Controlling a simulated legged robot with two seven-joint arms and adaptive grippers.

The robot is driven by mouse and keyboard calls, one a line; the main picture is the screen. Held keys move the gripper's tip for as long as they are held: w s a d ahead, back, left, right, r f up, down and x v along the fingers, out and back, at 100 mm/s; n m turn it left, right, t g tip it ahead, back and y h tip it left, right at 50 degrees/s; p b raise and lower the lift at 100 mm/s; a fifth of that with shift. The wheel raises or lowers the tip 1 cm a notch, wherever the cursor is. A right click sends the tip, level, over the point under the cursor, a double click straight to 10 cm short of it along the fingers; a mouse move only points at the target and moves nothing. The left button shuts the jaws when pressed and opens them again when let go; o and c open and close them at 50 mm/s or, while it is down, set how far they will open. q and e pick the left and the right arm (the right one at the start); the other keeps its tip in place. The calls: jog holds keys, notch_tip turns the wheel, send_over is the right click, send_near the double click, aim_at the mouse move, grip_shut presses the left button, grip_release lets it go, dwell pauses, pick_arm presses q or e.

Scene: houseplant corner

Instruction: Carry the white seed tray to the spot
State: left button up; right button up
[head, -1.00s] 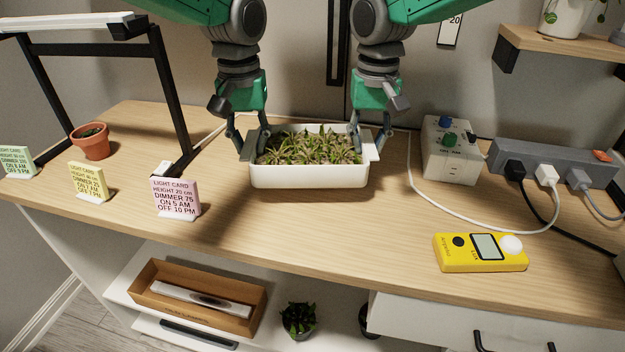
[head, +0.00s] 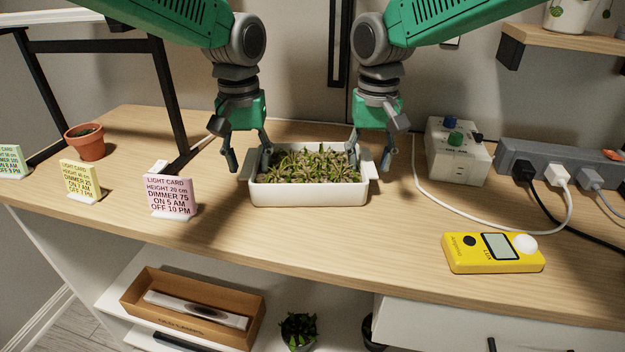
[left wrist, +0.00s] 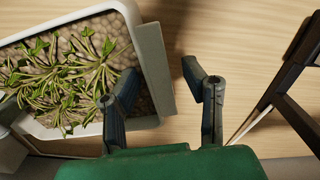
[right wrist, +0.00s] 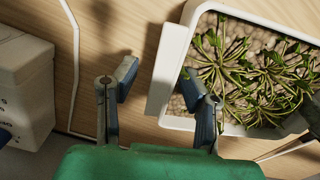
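The white seed tray (head: 308,191), full of small green plants on gravel, sits level on the wooden desk. My left gripper (head: 247,160) is open at its left end, and my right gripper (head: 371,160) is open at its right end. In the left wrist view, the left gripper's fingers (left wrist: 161,92) are spread, one over the tray's inside and one outside its end flange (left wrist: 153,70). The right wrist view shows the same for the right gripper (right wrist: 160,92) around the other flange (right wrist: 167,70). No marked spot can be made out; the tray may cover it.
A black light stand (head: 170,95), a terracotta pot (head: 86,143) and light cards, including a pink one (head: 170,196), stand left. A dimmer box (head: 457,152), power strip (head: 560,165), white cable and yellow lux meter (head: 492,253) are right. The desk in front of the tray is clear.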

pick_arm(q)
jog(key=shift+r, duration=0.1)
pick_arm(e)
jog(key=shift+a, duration=0.1)
pick_arm(q)
jog(key=shift+r, duration=0.35)
pick_arm(e)
jog(key=shift+r, duration=0.35)
notch_tip(320, 180, up, 7)
jog(key=shift+f, duration=0.15)
pick_arm(q)
notch_tip(320, 180, up, 11)
